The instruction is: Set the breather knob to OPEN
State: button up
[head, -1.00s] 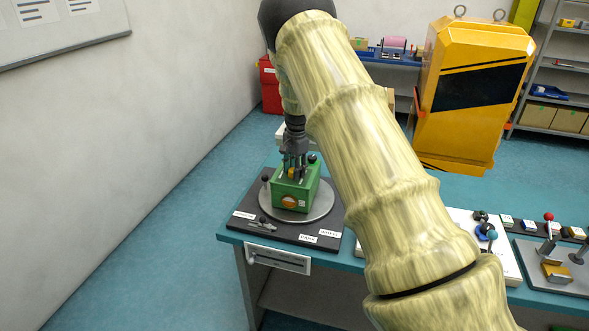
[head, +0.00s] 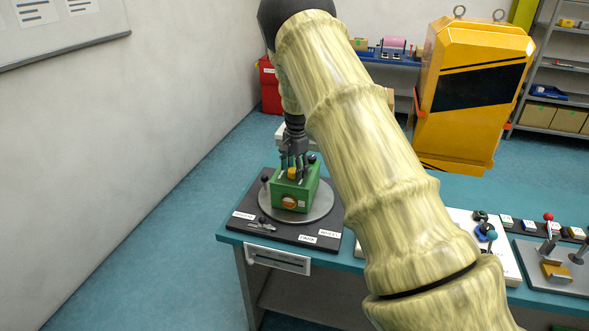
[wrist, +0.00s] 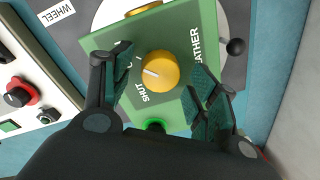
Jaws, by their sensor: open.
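The breather knob (wrist: 158,70) is a yellow round knob on top of a green box (wrist: 105,42). It also shows in the head view (head: 292,173). A white mark on the knob points left in the wrist view, towards a label mostly hidden by one finger. The word SHUT (wrist: 152,95) is printed below the knob, and part of BREATHER is readable to its right. My gripper (wrist: 164,74) is open above the box, with a finger on each side of the knob and apart from it. It shows in the head view (head: 294,158) over the box.
The green box stands on a grey round plate (head: 322,205) on a dark labelled board (head: 285,232). A black ball-ended lever (wrist: 236,47) stands beside the box. Other panels with knobs and levers (head: 550,250) lie to the right on the bench.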

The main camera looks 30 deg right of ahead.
notch_tip(320, 180, up, 12)
jog(key=shift+s, duration=0.35)
jog(key=shift+d+f, duration=0.1)
jog(key=shift+f, duration=0.1)
dwell(0.6)
